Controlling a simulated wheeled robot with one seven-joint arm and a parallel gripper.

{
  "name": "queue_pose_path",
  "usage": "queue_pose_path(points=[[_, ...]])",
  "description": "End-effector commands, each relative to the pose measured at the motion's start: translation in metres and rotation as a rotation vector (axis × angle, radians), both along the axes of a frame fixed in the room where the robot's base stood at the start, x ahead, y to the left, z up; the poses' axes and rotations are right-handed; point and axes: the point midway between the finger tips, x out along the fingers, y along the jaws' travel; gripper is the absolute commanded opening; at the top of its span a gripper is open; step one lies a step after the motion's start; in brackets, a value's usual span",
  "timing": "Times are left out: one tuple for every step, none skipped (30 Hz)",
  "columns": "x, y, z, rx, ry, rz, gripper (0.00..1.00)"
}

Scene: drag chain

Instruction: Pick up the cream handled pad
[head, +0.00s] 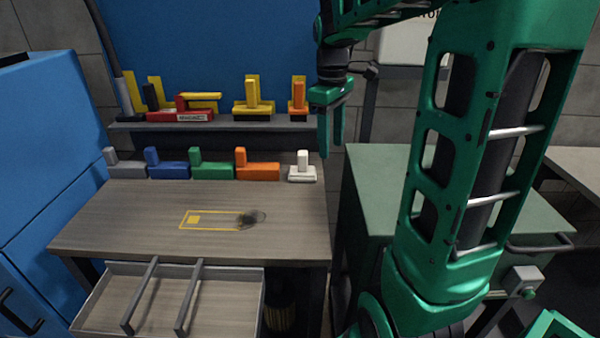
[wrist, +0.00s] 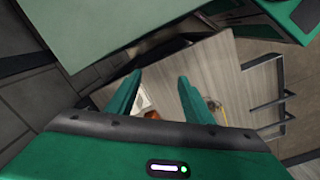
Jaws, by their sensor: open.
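The cream handled pad (head: 302,174) stands upright at the right end of a row on the wooden bench (head: 120,215), its handle pointing up. My gripper (head: 331,150) is open and empty, its fingers pointing down. In the head view it appears just right of the pad and higher, apart from it. In the wrist view my gripper's fingers (wrist: 160,78) are spread, and a small pale patch, likely the pad (wrist: 145,102), shows beside the left finger, partly hidden.
Grey, blue, green and orange handled pads (head: 257,168) stand left of the cream one. A shelf (head: 220,126) behind holds yellow, red and orange pieces. A yellow outline (head: 205,227) with a dark smudge marks the clear benchtop. An open drawer (head: 230,282) juts out below. A green cabinet (head: 375,185) stands right.

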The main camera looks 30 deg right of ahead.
Motion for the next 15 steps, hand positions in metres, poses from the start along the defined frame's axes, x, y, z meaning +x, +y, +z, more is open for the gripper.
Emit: queue_pose_path(points=[[0.026, -0.003, 0.000, 0.006, 0.006, 0.090, 0.47], [0.039, -0.003, 0.000, 0.010, 0.008, 0.146, 0.47], [0.056, -0.004, 0.001, 0.015, 0.009, 0.218, 0.47], [0.068, -0.005, 0.001, 0.019, 0.008, 0.267, 0.47], [0.079, -0.005, 0.000, 0.024, 0.008, 0.315, 0.47], [0.092, -0.005, -0.001, 0.030, 0.009, 0.374, 0.47], [0.101, -0.005, -0.001, 0.035, 0.008, 0.412, 0.47], [0.108, -0.005, -0.001, 0.038, 0.007, 0.447, 0.47], [0.117, -0.006, -0.002, 0.042, 0.006, 0.487, 0.47], [0.123, -0.006, -0.003, 0.045, 0.005, 0.513, 0.47], [0.128, -0.006, -0.003, 0.046, 0.003, 0.535, 0.47], [0.133, -0.005, -0.004, 0.050, 0.002, 0.559, 0.47], [0.135, -0.005, -0.004, 0.051, 0.001, 0.573, 0.47], [0.138, -0.005, -0.005, 0.053, 0.000, 0.583, 0.47], [0.139, -0.005, -0.008, 0.054, 0.001, 0.592, 0.47]])
